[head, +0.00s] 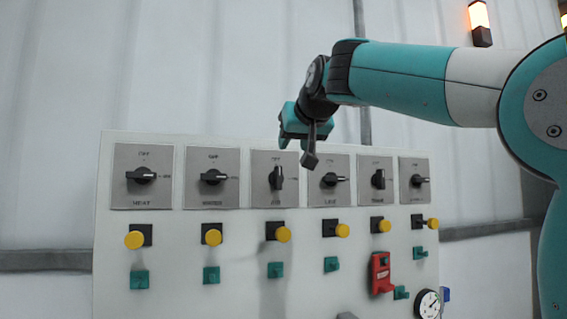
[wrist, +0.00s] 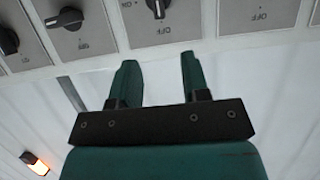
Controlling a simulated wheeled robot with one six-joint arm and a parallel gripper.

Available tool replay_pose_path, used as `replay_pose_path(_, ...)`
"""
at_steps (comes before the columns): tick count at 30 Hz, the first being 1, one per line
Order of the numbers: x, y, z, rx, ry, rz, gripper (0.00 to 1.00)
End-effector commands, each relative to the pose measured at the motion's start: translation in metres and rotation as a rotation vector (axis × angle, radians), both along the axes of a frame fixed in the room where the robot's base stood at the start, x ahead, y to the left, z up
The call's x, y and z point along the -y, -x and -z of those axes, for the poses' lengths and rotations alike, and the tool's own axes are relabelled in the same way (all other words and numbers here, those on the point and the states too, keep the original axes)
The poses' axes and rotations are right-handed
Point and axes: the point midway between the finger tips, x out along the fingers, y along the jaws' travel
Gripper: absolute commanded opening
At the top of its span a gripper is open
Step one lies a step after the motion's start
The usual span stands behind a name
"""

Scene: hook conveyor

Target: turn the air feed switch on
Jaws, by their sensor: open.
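The air feed switch (head: 276,177) is the third rotary switch from the left on the panel, on a grey plate labelled AIR. Its black knob stands upright, in line with the OFF mark above it. In the wrist view, which is upside down, the air switch knob (wrist: 157,8) shows at the top edge, partly cut off. My gripper (head: 294,143) is above the plate, near the panel's top edge. Its two teal fingers (wrist: 158,62) are apart with nothing between them. The knob lies beyond the fingertips, and no touch shows.
Similar switches sit on both sides: the line switch (head: 330,180) and the washer switch (head: 213,177) have sideways knobs. Yellow buttons (head: 283,234), green parts (head: 275,270) and a red device (head: 381,273) are lower on the white panel (head: 180,300). An orange lamp (head: 479,15) is at upper right.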

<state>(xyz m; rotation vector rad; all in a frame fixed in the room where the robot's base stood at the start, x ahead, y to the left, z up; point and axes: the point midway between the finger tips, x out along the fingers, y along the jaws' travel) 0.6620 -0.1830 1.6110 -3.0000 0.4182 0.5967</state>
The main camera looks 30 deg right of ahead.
Motion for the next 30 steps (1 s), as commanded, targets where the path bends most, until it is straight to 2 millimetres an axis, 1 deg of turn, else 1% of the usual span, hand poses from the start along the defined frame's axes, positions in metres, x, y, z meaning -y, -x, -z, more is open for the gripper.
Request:
replay_pose_path(1, 0.004, -0.011, 0.002, -0.005, 0.001, 0.002, 0.43)
replay_pose_path(3, 0.008, -0.025, 0.009, -0.005, -0.001, 0.002, 0.43)
replay_pose_path(9, 0.020, -0.064, 0.025, -0.004, 0.000, 0.002, 0.43)
replay_pose_path(15, 0.028, -0.089, 0.037, -0.001, 0.001, 0.003, 0.43)
replay_pose_path(21, 0.031, -0.098, 0.042, 0.000, 0.000, 0.003, 0.43)
replay_pose_path(28, 0.031, -0.098, 0.043, 0.001, 0.000, 0.003, 0.43)
replay_pose_path(29, 0.031, -0.098, 0.042, 0.001, 0.000, 0.003, 0.38)
replay_pose_path(30, 0.031, -0.098, 0.042, 0.001, 0.000, 0.003, 0.29)
